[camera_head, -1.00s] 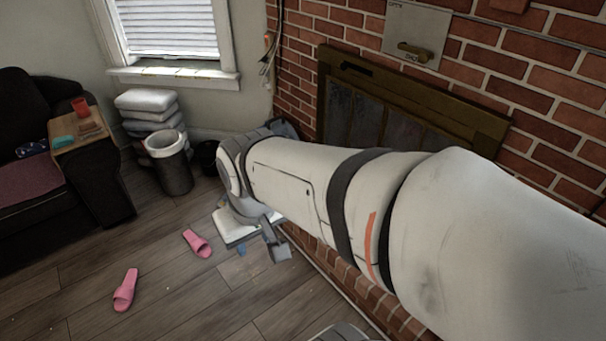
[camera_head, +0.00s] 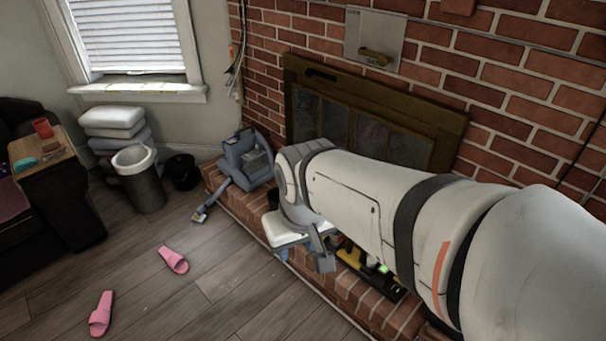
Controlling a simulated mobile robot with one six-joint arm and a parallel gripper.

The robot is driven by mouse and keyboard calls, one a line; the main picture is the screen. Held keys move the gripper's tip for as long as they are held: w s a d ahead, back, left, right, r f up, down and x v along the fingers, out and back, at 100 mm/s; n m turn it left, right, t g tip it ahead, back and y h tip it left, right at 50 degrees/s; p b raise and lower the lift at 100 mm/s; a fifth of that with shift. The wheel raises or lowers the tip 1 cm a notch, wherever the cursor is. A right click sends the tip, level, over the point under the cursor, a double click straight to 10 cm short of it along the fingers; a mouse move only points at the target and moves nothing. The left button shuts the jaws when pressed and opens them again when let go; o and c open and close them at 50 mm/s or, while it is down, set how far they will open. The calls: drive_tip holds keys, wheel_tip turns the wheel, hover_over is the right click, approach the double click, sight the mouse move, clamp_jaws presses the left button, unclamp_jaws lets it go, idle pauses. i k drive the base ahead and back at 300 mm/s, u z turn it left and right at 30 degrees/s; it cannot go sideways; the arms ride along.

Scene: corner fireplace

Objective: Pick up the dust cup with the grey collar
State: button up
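I cannot make out a dust cup with a grey collar; my arm covers part of the brick hearth (camera_head: 325,283), and a cup there could be hidden. My gripper (camera_head: 322,258) hangs low over the hearth's front edge, at the end of my white arm. One grey finger shows; the rest is behind my wrist, so I cannot tell whether it is open or holds anything. A yellow and black object (camera_head: 352,262) with a green spot lies on the hearth just right of my gripper, partly behind my arm.
A blue-grey vacuum-like machine (camera_head: 245,160) stands on the hearth's left end, its hose or nozzle (camera_head: 203,211) reaching the floor. A bin (camera_head: 140,182), black bucket (camera_head: 181,172) and stacked cushions (camera_head: 112,122) stand left. Pink slippers (camera_head: 174,260) lie on otherwise open floor.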

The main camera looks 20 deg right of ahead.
sight(332, 240)
drive_tip(key=z, duration=0.2)
drive_tip(key=i, duration=1)
drive_tip(key=z, duration=0.05)
